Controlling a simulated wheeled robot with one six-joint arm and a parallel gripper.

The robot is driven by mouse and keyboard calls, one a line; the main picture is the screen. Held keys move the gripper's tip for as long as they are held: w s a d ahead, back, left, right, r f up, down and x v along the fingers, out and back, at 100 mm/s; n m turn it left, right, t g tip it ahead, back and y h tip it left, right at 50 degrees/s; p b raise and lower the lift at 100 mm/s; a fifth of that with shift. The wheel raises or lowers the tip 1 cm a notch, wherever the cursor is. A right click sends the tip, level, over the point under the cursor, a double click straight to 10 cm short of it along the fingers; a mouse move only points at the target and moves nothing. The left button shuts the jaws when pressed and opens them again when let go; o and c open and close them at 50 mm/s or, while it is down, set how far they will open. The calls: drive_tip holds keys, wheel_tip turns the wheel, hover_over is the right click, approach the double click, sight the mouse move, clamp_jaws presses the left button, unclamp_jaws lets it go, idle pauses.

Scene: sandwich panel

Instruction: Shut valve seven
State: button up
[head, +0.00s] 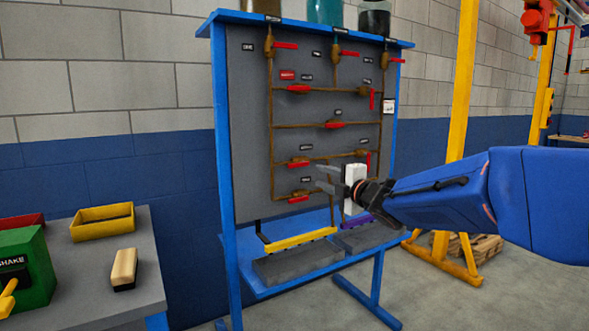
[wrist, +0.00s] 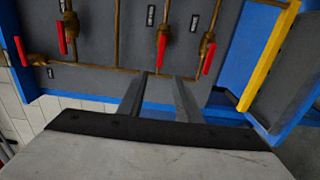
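A grey panel (head: 245,130) in a blue frame carries brown pipes and several valves with red handles. The labels are too small to read, so I cannot tell which valve is seven. Low on the panel are a left valve handle (head: 299,163), a bottom valve handle (head: 298,199) and a right upright handle (head: 368,160). My gripper (head: 322,179) is in front of the lower panel, fingers apart and empty. In the wrist view my gripper (wrist: 160,88) is open, with red handles (wrist: 161,50) and (wrist: 209,57) beyond its fingertips.
A yellow strip (head: 300,240) and grey trays lie on the blue shelf below the panel. Coloured containers (head: 325,10) stand on top of the frame. A grey table (head: 140,275) at left holds a yellow bin (head: 103,222), a wooden block and a green box. A yellow post (head: 461,80) stands at right.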

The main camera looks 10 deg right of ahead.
sight(295, 166)
drive_tip(key=x, duration=1.7)
drive_tip(key=shift+w, duration=0.1)
drive_tip(key=shift+c, duration=0.3)
drive_tip(key=shift+f, duration=0.1)
clamp_jaws()
